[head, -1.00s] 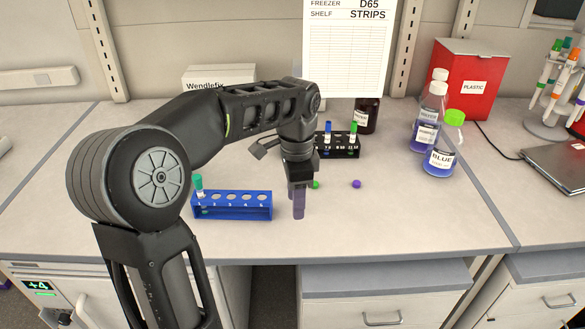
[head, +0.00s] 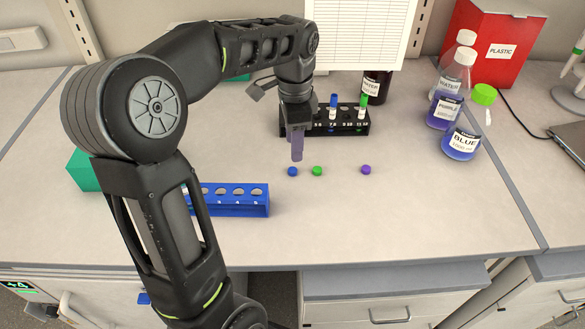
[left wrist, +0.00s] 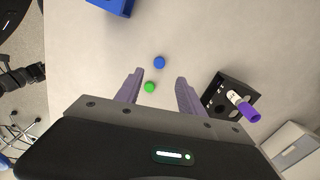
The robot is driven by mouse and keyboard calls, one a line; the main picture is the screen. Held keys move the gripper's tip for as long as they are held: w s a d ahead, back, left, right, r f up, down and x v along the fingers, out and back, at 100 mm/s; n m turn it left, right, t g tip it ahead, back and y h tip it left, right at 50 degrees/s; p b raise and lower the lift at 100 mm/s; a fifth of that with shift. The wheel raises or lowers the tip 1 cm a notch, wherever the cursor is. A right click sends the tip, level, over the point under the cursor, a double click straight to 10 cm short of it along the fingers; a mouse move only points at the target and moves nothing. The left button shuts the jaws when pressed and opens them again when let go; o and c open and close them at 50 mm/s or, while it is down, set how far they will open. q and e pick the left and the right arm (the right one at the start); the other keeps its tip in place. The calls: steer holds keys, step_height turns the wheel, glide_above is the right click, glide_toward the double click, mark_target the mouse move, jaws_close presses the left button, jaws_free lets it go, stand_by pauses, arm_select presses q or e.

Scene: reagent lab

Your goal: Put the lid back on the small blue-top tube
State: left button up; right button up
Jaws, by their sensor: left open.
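A blue lid (head: 292,171) lies on the bench just below my left gripper (head: 297,157). The left gripper is open and empty and points down. In the left wrist view the blue lid (left wrist: 159,62) lies just beyond the fingertips (left wrist: 160,76), and a green lid (left wrist: 150,87) lies between the fingers. A blue-top tube (head: 333,106) stands upright in the black rack (head: 350,130) behind, beside a green-top tube (head: 363,106). No open-mouthed tube can be made out. My right gripper is not in view.
A purple lid (head: 365,170) lies to the right. A blue rack (head: 240,210) stands front left, partly behind my arm. A purple-top tube (left wrist: 245,107) shows in the wrist view. The front right bench is clear.

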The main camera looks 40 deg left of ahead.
mark_target(293, 170)
arm_select(q)
steer(key=shift+f, duration=1)
steer(key=shift+s+f+p, duration=0.2)
steer(key=shift+f+p, duration=0.45)
steer(key=shift+f, duration=1.95)
jaws_close()
